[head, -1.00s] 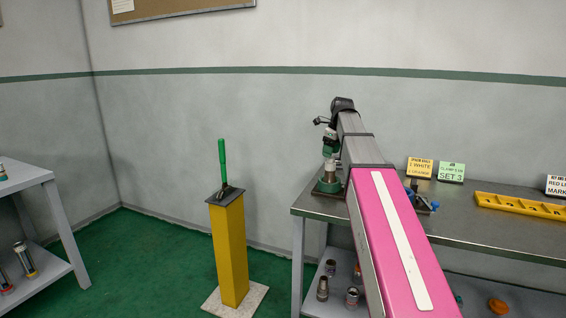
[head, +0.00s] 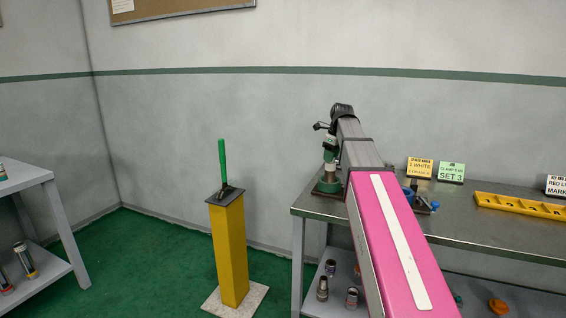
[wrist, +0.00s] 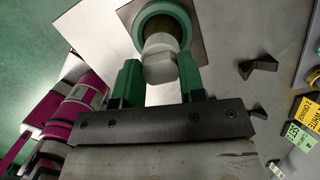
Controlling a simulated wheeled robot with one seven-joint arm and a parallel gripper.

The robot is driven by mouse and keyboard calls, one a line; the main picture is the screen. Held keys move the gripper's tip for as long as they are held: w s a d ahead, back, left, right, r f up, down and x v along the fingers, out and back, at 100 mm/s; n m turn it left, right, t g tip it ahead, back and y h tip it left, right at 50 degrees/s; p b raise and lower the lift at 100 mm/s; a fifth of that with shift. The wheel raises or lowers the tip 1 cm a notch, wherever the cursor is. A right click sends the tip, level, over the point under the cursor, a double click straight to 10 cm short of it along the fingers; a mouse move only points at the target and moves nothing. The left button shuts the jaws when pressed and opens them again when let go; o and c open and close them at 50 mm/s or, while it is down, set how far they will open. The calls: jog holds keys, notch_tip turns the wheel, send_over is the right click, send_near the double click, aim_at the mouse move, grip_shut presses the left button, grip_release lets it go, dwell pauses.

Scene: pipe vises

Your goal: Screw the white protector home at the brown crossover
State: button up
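The crossover stands upright in a green round holder (wrist: 142,23) on a dark square plate. My gripper (wrist: 162,78) has its two green fingers on either side of the protector, apparently touching both sides. In the head view my gripper (head: 330,150) is above the green holder (head: 329,186) at the bench's left end. The thread between protector and crossover is hidden.
The holder stands on a grey metal bench (head: 470,225). Behind my arm are a yellow sign (head: 420,168), a green sign (head: 451,173) and a yellow rack (head: 520,206). A yellow post (head: 230,250) stands left of the bench, with open green floor around it.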

jog(key=m, duration=0.4)
jog(key=shift+h, duration=0.3)
jog(key=m+h, duration=0.1)
jog(key=m, duration=0.4)
jog(key=shift+t, duration=0.4)
jog(key=o, duration=0.9)
jog(key=shift+o, duration=0.2)
jog(key=shift+r, duration=0.1)
jog(key=shift+r, duration=1)
